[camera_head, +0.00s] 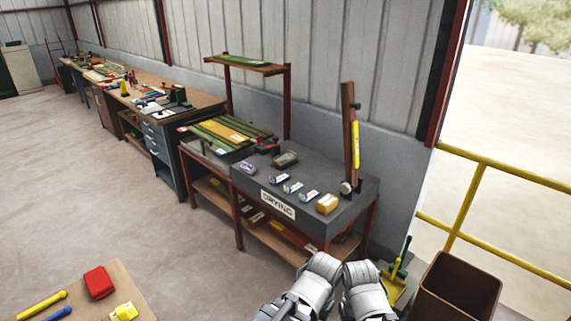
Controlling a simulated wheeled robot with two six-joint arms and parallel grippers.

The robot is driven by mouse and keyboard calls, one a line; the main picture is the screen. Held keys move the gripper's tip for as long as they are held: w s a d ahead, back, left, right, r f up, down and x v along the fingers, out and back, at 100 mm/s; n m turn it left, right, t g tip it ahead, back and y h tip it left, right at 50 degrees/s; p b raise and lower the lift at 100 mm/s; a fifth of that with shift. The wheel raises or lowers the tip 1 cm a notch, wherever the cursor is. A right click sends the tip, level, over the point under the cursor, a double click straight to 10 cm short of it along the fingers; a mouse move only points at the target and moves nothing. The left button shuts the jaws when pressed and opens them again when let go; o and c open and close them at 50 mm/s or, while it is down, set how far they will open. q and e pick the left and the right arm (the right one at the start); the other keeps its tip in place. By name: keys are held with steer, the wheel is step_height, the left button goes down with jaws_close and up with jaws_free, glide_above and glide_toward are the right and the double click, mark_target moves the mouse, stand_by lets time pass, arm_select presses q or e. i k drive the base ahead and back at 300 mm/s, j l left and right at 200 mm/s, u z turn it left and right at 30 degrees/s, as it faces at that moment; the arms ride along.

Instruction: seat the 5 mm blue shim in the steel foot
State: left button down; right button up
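I cannot pick out a 5 mm blue shim or a steel foot for certain in this view. Several small pieces with white and bluish faces, one of them a small labelled piece (293,187), lie in a row on a dark grey bench top (345,187). They are too small to identify. Two pale grey segments of my arms rise side by side at the bottom centre. No gripper fingers show, and nothing is seen held.
The bench bears a "DRYING" sign (278,203), a yellow block (327,203) and an upright brown post (350,135). A brown bin (458,287) and yellow railing (465,205) stand right. A tabletop (75,285) with a red block (99,282) is lower left. Floor between is clear.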

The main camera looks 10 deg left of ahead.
mark_target(290, 156)
steer(key=i+j, duration=0.1)
steer(key=i, duration=0.45)
steer(key=i+j+z, duration=0.15)
steer(key=i, duration=0.45)
steer(key=i+j, duration=0.15)
steer(key=i, duration=0.4)
steer(key=i+j+z, duration=0.1)
steer(key=i, duration=0.45)
